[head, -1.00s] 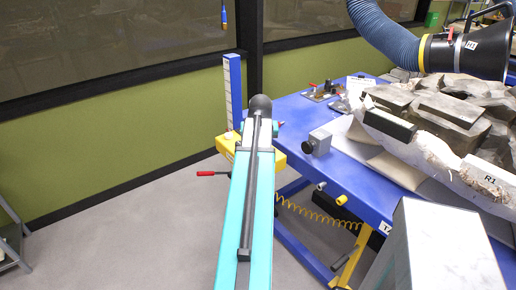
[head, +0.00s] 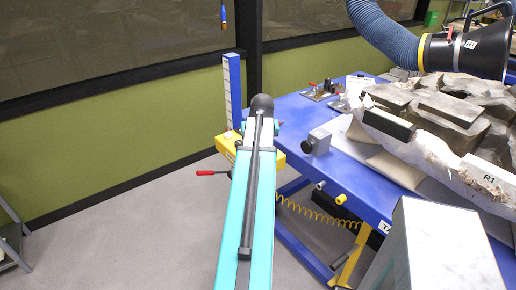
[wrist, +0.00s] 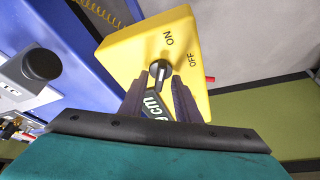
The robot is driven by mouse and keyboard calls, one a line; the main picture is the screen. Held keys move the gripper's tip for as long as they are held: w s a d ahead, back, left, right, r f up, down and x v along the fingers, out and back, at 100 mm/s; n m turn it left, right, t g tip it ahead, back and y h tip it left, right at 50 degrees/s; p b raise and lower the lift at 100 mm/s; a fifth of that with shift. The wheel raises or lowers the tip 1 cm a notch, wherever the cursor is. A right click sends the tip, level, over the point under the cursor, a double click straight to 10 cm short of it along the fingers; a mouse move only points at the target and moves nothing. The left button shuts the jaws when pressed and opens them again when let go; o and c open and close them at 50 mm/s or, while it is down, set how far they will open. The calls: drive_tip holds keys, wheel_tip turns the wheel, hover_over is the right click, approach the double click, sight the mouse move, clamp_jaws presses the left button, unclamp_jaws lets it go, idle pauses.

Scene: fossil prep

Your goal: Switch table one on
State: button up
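A yellow switch box (wrist: 150,40) marked ON and OFF fills the middle of the wrist view. Its dark round knob (wrist: 160,68) carries a pale pointer mark; I cannot tell clearly which label it points to. My gripper (wrist: 159,84) is open, its two dark fingers apart and on either side of the knob. I cannot tell whether they touch it. A dark bar with "cm" lettering shows between the fingers. In the head view the yellow box (head: 229,143) sits at the left end of the blue table (head: 290,112), partly hidden by my teal arm.
A red-handled lever (head: 207,173) sticks out left of the box. A blue post (head: 232,90) stands behind it. A large jacketed fossil block (head: 440,120), a grey clamp block (head: 317,142) and a black extraction hood (head: 468,50) are right.

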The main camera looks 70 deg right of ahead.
drive_tip(key=shift+a+r, duration=0.1)
drive_tip(key=b+v, duration=0.2)
drive_tip(key=v, duration=1.1)
drive_tip(key=shift+r, duration=0.25)
idle(0.7)
